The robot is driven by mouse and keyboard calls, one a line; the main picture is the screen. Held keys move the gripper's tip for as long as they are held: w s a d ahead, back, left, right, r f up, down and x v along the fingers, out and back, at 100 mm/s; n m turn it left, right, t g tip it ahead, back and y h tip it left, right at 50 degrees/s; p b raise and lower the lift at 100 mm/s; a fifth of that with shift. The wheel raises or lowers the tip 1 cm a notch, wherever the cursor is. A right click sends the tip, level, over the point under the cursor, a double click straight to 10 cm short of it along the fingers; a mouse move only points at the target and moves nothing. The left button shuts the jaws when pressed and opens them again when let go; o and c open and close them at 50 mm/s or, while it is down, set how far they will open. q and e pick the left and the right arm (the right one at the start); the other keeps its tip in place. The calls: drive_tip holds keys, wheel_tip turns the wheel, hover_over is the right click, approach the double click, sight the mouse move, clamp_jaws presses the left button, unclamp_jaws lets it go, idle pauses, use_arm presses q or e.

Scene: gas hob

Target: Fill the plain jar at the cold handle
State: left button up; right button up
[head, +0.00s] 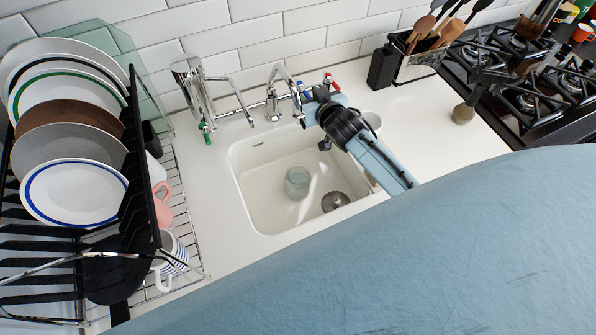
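A clear, plain jar (297,182) stands on the sink floor, left of the drain (335,201). A chrome tap (274,92) arches over the sink's back edge, with its spout end behind and above the jar. I can make out no clear stream from it. A blue handle (304,92) and a red handle (330,81) show just right of this tap. My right gripper (321,97) is at these handles, close by the blue one. Its fingers are mostly hidden, so I cannot tell its opening or any contact. My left gripper is not in view.
A second chrome tap (196,90) with a green-tipped handle (207,137) stands left. A rack of plates and mugs (146,190) fills the left side. A gas hob (530,80) and utensil holder (418,64) are at right. My blue arm covers the lower right.

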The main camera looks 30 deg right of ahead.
drive_tip(key=shift+d, duration=0.85)
idle(0.6)
drive_tip(key=shift+a, duration=0.25)
drive_tip(key=a, duration=0.3)
idle(0.8)
drive_tip(key=shift+d+p, duration=0.35)
drive_tip(key=shift+p, duration=0.2)
idle(0.3)
drive_tip(key=p+v, duration=0.5)
drive_tip(key=v, duration=0.2)
drive_tip(key=shift+p, duration=0.3)
idle(0.6)
